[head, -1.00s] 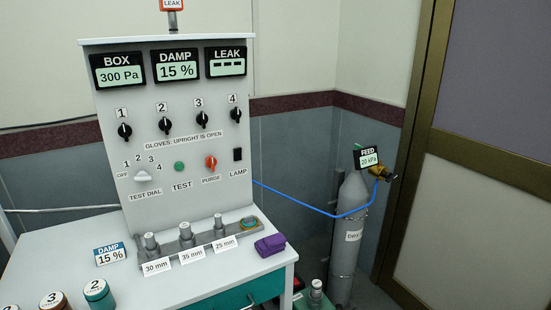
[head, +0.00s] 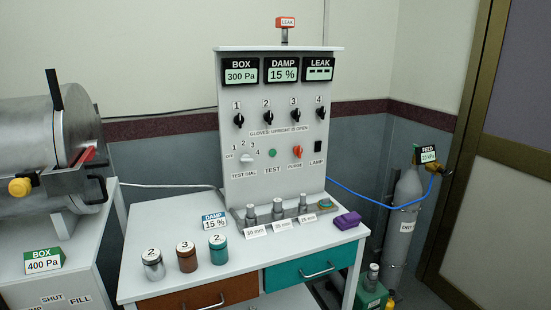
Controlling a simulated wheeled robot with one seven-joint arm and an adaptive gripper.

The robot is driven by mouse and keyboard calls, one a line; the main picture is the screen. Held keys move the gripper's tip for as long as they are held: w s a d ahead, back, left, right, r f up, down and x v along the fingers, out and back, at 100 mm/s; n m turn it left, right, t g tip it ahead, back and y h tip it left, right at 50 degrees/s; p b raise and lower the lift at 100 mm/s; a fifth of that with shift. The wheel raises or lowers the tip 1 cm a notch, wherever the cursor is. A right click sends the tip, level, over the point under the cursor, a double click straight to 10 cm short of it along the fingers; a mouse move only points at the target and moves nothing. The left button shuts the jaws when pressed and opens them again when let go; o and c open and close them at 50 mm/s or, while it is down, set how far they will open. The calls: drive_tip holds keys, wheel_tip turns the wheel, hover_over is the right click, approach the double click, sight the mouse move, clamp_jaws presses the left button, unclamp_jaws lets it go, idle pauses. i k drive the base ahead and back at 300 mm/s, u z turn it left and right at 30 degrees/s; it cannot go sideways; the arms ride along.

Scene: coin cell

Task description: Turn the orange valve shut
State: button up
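The only clearly orange control in view is a red-orange knob (head: 297,152) labelled PURGE, on the upright grey panel (head: 235,185). Its handle looks roughly upright, but it is too small to tell its exact angle. I cannot tell whether this knob is the orange valve. A yellow-orange round knob (head: 19,187) sits on the front of a steel chamber (head: 40,125) at the left. A grey gas cylinder (head: 404,215) at the right has a brass-coloured valve (head: 435,168) at its top, beside a FEED display (head: 426,155). My gripper is not in view.
A white bench (head: 215,275) in front of the panel bears several lidded jars, posts and a purple cloth (head: 347,220). A blue hose (head: 365,197) runs from panel to cylinder. A brass-framed door (head: 470,130) is at the right.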

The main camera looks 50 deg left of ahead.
sight(298, 150)
drive_tip(key=k, duration=0.4)
drive_tip(key=u, duration=1.75)
drive_tip(key=i, duration=0.2)
drive_tip(key=z, duration=0.1)
